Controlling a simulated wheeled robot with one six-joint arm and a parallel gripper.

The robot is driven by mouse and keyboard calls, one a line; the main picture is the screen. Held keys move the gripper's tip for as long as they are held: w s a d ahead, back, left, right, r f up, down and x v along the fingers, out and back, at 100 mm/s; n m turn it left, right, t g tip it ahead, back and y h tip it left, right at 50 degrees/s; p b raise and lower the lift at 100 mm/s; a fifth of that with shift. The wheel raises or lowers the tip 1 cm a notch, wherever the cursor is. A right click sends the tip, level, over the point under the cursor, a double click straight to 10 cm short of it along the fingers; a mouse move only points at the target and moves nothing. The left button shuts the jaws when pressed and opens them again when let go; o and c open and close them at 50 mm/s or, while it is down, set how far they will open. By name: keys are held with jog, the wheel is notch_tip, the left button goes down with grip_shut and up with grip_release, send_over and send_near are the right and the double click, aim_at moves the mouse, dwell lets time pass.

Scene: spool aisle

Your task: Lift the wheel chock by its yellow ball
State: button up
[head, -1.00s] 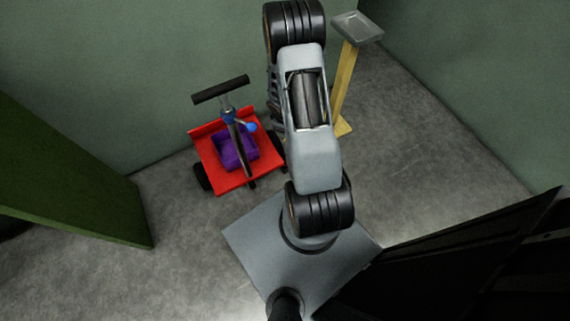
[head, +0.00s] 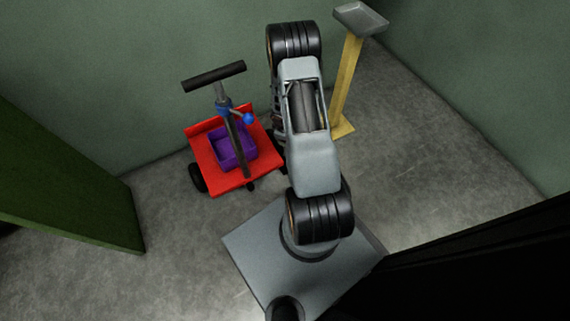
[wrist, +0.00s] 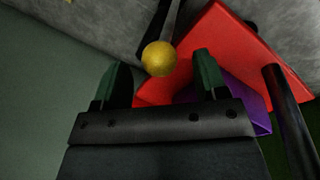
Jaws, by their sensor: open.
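The yellow ball (wrist: 159,58) shows in the wrist view just ahead of my gripper (wrist: 162,72), between the lines of its two green fingers. The fingers are apart and nothing is clamped between them. I cannot tell how far the ball lies beyond the fingertips. A dark bar (wrist: 158,28) runs from the ball toward the top of the wrist view; whether it is part of the wheel chock is unclear. In the head view my arm hides the ball, the gripper and any chock.
A red cart (head: 205,157) with a purple bin (head: 222,157), a black T-handle (head: 214,76) and a blue ball (head: 248,118) stands close beside my arm. A yellow post (head: 347,88) with a grey tray (head: 361,19) is right of it. Walls stand close; a green panel (head: 70,185) is left.

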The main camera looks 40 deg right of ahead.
jog(key=shift+w+d+f+b, duration=0.1)
jog(key=shift+f+b, duration=0.05)
jog(key=shift+f, duration=0.45)
jog(key=shift+d+f+b, duration=0.1)
jog(key=shift+f+b, duration=0.05)
jog(key=shift+f, duration=0.45)
jog(key=shift+r, duration=0.1)
jog(key=shift+c, duration=0.2)
grip_shut()
